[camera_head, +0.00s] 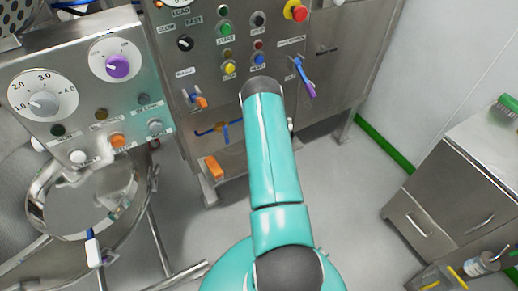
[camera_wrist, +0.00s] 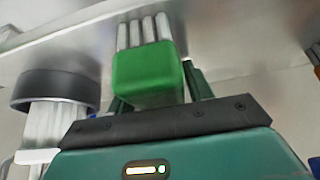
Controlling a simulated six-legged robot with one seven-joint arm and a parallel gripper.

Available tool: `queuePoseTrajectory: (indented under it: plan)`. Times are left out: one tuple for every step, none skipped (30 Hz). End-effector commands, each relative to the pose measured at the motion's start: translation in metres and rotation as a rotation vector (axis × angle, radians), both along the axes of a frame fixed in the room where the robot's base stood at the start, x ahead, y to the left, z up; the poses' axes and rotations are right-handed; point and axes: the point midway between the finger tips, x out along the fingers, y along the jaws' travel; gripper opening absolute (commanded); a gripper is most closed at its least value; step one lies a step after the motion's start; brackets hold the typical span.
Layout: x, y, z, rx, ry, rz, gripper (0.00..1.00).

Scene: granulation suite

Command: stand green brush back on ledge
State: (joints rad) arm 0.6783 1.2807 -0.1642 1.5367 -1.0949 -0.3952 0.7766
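In the wrist view a green brush (camera_wrist: 148,78), with a green block and pale bristle-like rods pointing up, sits between the dark fingers of my gripper (camera_wrist: 157,96). The fingers are close at its sides and appear shut on it; the left finger is partly hidden behind the block. A pale ledge-like surface (camera_wrist: 70,45) crosses the top of the wrist view, near the rods; I cannot tell if they touch it. My gripper is not visible in the head view. There a green bristly item (camera_head: 508,104) lies on the cabinet top at the right edge, partly cut off.
A dark ring with white rods (camera_wrist: 55,90) is left of the brush in the wrist view. In the head view, a steel control panel (camera_head: 225,100) with knobs and buttons stands ahead, a round steel vessel (camera_head: 90,205) at left, a steel cabinet (camera_head: 455,190) at right. Floor between is clear.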

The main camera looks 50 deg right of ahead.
Motion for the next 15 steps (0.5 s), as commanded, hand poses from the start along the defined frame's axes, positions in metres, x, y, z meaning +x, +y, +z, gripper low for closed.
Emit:
queuePoseTrajectory:
  plan:
    - [0.000, -0.001, 0.000, -0.001, 0.000, -0.001, 0.62]
    - [0.000, -0.001, 0.000, -0.001, 0.000, -0.001, 0.62]
    - [0.000, -0.002, 0.000, -0.001, 0.000, -0.001, 0.62]
    - [-0.001, -0.002, 0.000, 0.000, 0.000, -0.001, 0.62]
    - [-0.001, -0.002, 0.000, 0.000, 0.000, -0.001, 0.62]
    - [-0.001, -0.002, 0.000, 0.000, 0.000, -0.001, 0.62]
    - [-0.001, -0.002, 0.000, -0.001, 0.000, -0.002, 0.62]
    - [-0.001, -0.002, 0.000, -0.001, 0.000, -0.002, 0.62]
    - [0.000, -0.002, 0.001, 0.000, 0.000, -0.001, 0.62]
    - [0.000, -0.002, 0.001, -0.001, 0.000, -0.002, 0.62]
    - [0.000, -0.002, 0.002, -0.002, 0.000, -0.001, 0.62]
    - [0.000, -0.002, 0.005, -0.002, 0.000, -0.001, 0.62]
    - [-0.001, -0.002, 0.007, -0.001, -0.001, -0.002, 0.62]
    - [-0.003, -0.002, 0.009, -0.001, -0.001, -0.002, 0.62]
    - [-0.005, -0.001, 0.013, -0.001, 0.000, -0.002, 0.62]
